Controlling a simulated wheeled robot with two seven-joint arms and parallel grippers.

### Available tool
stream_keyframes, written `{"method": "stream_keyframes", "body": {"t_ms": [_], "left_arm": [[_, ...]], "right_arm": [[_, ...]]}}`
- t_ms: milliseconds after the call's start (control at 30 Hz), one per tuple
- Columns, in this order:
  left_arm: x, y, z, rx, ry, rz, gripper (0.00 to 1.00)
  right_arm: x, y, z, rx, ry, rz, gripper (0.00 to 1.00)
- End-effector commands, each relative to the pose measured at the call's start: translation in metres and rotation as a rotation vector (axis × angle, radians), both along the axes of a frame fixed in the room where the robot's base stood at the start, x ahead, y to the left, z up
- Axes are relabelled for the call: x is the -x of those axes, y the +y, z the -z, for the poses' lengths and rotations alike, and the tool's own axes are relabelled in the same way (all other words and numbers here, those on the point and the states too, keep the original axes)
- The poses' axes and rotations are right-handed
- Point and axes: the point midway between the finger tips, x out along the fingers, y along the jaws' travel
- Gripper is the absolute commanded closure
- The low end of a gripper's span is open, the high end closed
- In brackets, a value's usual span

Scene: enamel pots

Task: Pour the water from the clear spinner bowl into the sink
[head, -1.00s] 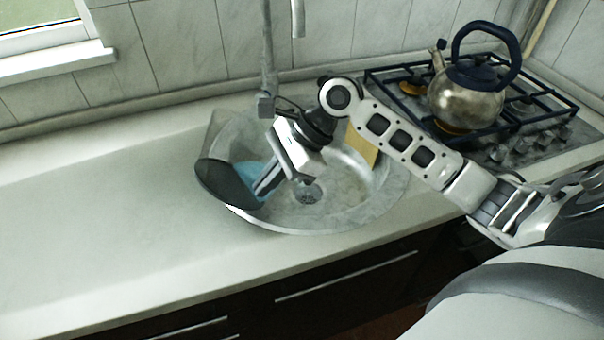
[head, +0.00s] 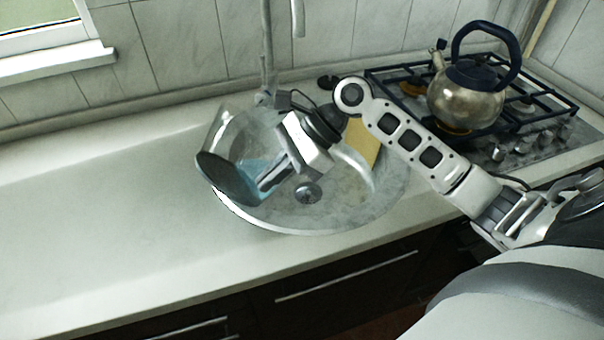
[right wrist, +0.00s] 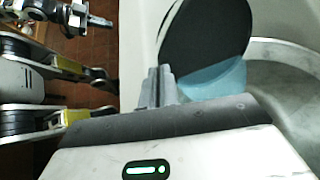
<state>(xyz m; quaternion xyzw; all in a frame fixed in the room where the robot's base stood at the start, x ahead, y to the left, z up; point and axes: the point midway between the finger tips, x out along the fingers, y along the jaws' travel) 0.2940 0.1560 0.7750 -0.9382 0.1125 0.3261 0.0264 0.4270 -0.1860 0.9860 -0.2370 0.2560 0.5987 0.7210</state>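The clear spinner bowl (head: 212,135) is tipped steeply over the left side of the sink (head: 345,215), with its dark round part (head: 226,181) facing left and toward the front. Blue water (head: 252,170) shows beside the dark part; I cannot tell how much is still inside the bowl. My right gripper (head: 268,182) is shut at the bowl's edge and holds it up. In the right wrist view the fingers (right wrist: 157,88) are close together beside the dark disc and the blue water (right wrist: 215,80). What looks like my left gripper (right wrist: 98,19) shows small at the top left, its opening unclear.
The faucet (head: 268,60) rises behind the sink. A yellow-tan sponge or board (head: 362,143) is at the sink's back right. A kettle (head: 467,95) stands on the gas stove (head: 510,140) at right. The counter (head: 90,230) left of the sink is clear.

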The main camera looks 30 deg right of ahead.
Motion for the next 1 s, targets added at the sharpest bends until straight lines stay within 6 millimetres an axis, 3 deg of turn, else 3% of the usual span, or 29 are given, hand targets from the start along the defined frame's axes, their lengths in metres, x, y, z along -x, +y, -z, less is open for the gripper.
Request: {"method": "stream_keyframes", "body": {"t_ms": [1000], "left_arm": [[-0.0005,0.0007,-0.0006,-0.001,-0.001,-0.002,1.00]], "right_arm": [[-0.0008,-0.0082,-0.0096,-0.141,0.000,0.000,1.00]]}}
